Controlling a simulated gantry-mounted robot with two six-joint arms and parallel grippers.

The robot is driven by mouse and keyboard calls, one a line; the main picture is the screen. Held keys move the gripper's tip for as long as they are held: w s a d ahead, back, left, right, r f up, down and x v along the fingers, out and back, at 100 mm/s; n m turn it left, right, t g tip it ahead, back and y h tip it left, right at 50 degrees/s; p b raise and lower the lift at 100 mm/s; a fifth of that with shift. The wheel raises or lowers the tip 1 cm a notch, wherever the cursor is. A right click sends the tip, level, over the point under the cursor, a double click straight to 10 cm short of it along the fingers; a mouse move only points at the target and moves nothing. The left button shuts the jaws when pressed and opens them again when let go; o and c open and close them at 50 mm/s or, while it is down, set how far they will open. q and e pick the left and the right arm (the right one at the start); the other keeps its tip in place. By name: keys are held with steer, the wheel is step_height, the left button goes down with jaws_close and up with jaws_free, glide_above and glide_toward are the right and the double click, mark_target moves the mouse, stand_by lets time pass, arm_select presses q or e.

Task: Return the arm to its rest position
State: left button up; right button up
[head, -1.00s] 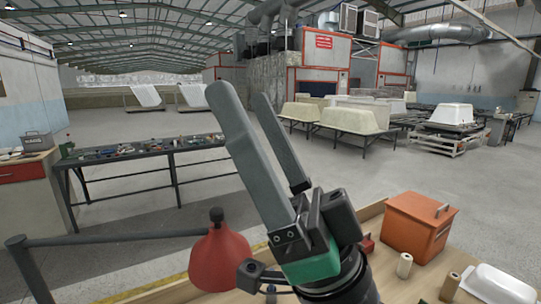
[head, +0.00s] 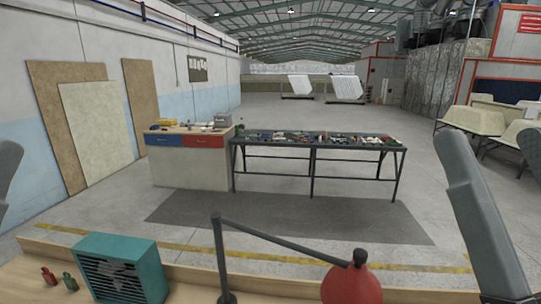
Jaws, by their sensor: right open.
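My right gripper (head: 474,212) stands at the right side of the head view, pointing up. One long grey finger shows; the rest of it is cut off by the frame. It is open, with nothing seen held. A piece of a similar grey finger, my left gripper (head: 8,170), shows at the left edge. Most of it is outside the view, so I cannot tell its jaw state.
A teal box fan (head: 120,268), small red and green figures and a red lamp (head: 352,283) on a dark arm stand on the near table. Beyond are a cluttered metal bench (head: 317,143) and a cabinet (head: 190,165). The floor between is clear.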

step_height(320, 180, up, 25)
steer(key=p, duration=2.1)
steer(key=shift+o, duration=0.9)
